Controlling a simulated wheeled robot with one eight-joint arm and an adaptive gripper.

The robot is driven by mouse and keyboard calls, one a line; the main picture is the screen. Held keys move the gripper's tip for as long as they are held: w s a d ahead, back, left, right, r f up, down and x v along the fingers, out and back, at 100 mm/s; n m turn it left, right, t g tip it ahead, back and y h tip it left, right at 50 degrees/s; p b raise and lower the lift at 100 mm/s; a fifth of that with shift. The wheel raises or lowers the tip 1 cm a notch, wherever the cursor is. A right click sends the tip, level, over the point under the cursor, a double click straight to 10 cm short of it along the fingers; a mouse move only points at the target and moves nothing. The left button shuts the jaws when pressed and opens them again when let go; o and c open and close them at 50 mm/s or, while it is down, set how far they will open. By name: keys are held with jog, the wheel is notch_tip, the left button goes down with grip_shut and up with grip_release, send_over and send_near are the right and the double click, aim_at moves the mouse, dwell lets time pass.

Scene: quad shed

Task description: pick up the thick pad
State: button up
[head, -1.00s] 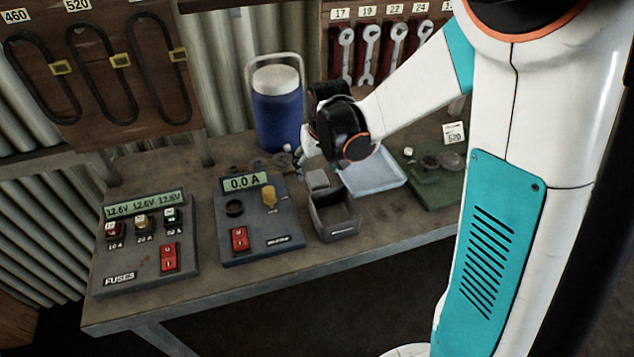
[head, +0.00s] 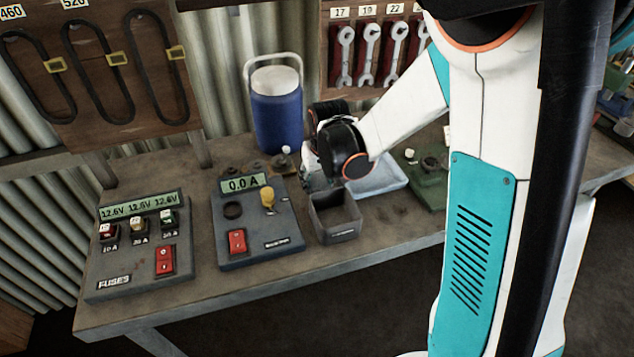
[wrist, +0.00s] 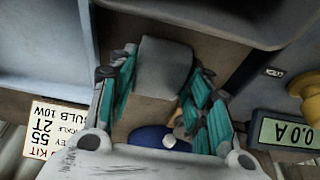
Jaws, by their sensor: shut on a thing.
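The thick pad (wrist: 162,68) is a plain grey block in the wrist view. It sits between the teal-lined fingers of my gripper (wrist: 160,82), which is shut on it. In the head view my gripper (head: 316,178) is just behind the small grey open bin (head: 336,218), above the bench. The pad cannot be made out there, as the gripper and wrist cover that spot. Whether the pad touches the bench is hidden.
A pale blue tray (head: 385,180) lies right of the gripper, with a green block (head: 428,190) beyond it. An ammeter box (head: 258,230) and a fuse box (head: 135,250) stand left. A blue jug (head: 277,120) stands behind.

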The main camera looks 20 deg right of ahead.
aim_at(318, 180)
jog(key=shift+r, duration=0.1)
notch_tip(318, 180, up, 20)
jog(key=p, duration=0.6)
